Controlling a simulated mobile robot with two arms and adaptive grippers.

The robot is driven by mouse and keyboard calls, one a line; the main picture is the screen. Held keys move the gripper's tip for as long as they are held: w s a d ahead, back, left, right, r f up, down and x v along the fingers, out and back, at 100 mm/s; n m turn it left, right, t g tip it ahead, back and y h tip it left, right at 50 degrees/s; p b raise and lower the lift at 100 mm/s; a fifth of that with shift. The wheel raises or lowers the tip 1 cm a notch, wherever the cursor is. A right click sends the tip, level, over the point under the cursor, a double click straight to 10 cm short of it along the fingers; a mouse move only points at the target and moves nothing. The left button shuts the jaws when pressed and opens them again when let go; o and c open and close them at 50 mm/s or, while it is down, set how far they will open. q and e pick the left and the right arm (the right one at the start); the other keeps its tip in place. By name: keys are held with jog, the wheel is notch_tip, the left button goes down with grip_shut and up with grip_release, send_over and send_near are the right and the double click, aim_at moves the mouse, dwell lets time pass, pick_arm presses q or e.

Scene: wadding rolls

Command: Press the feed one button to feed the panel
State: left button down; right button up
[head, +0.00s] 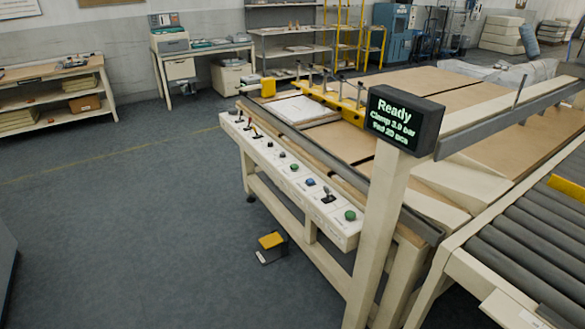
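A long cream machine table (268,183) stands right of centre. A pale control strip (340,232) runs along its front edge with several buttons and levers. They include a green button (350,215) at the near end, a blue button (310,181) and another green button (294,167) farther along. The labels are too small to read, so I cannot tell which is feed one. A display (404,118) on a post reads "Ready" and a clamp pressure; its last line is unclear. Brown panels (345,140) lie on the table top. Neither gripper is in view.
A yellow foot pedal (271,240) is on the floor by the table. A roller conveyor (530,250) stands at the right. A yellow clamp bar (335,104) crosses the table. A shelf bench (55,92) stands at the left. The floor (130,220) left of the table is clear.

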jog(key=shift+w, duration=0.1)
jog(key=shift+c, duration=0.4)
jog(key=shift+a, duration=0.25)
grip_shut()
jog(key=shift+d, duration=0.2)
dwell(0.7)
